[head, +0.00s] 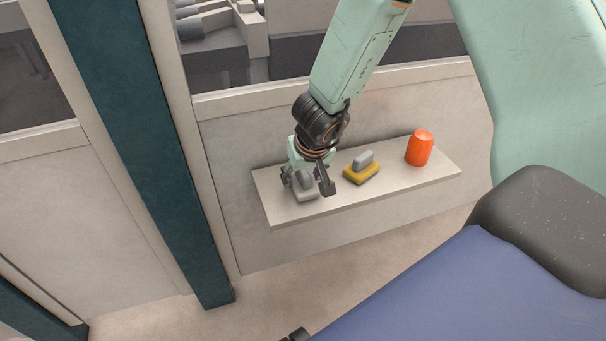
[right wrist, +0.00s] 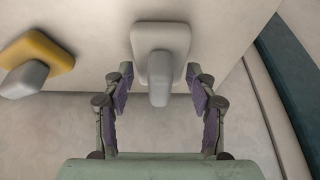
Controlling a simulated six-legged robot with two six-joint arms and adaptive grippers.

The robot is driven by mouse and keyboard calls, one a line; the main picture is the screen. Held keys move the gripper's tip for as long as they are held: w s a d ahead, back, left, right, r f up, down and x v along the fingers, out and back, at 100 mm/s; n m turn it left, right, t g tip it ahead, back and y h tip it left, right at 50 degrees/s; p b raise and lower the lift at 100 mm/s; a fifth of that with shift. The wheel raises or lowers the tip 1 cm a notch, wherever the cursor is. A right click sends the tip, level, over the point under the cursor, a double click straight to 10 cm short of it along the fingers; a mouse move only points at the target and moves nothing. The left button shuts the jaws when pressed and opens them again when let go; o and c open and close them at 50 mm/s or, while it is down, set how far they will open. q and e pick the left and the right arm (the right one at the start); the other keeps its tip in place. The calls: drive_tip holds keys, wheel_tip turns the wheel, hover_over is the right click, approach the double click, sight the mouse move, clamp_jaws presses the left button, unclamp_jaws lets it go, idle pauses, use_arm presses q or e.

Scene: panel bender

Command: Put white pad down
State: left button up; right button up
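The white pad (head: 306,192), a light grey-white block with a grey handle, lies on the left end of the wall shelf (head: 285,215). My right gripper (head: 306,183) is just above it, with one finger on each side of the handle. In the right wrist view the pad (right wrist: 160,42) is straight ahead, its handle between the fingertips of the gripper (right wrist: 159,76). A gap shows on both sides of the handle, so the gripper is open. My left gripper is not in view.
A yellow pad with a grey handle (head: 361,173) lies right of the white pad, and also shows in the right wrist view (right wrist: 40,52). An orange cup-like object (head: 419,148) stands farther right on the shelf. A dark teal post (head: 150,140) rises to the left.

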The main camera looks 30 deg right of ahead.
drive_tip(key=shift+o, duration=1.2)
drive_tip(key=shift+s+r+p, duration=0.1)
drive_tip(key=shift+r+p, duration=0.2)
drive_tip(key=shift+r, duration=0.2)
drive_tip(key=p+v, duration=0.8)
drive_tip(key=v, duration=0.3)
drive_tip(key=s+f+n+g+h, duration=0.1)
drive_tip(key=s+f+n+g, duration=0.1)
drive_tip(key=s+f, duration=1.05)
drive_tip(key=s+a+f+g+y, duration=0.1)
drive_tip(key=s+a+f, duration=0.2)
drive_tip(key=s, duration=0.4)
drive_tip(key=s+a+f+g+y, duration=0.1)
drive_tip(key=s+a+f, duration=0.2)
drive_tip(key=s, duration=0.5)
drive_tip(key=shift+a+f, duration=0.15)
drive_tip(key=shift+a, duration=0.45)
drive_tip(key=shift+s, duration=0.15)
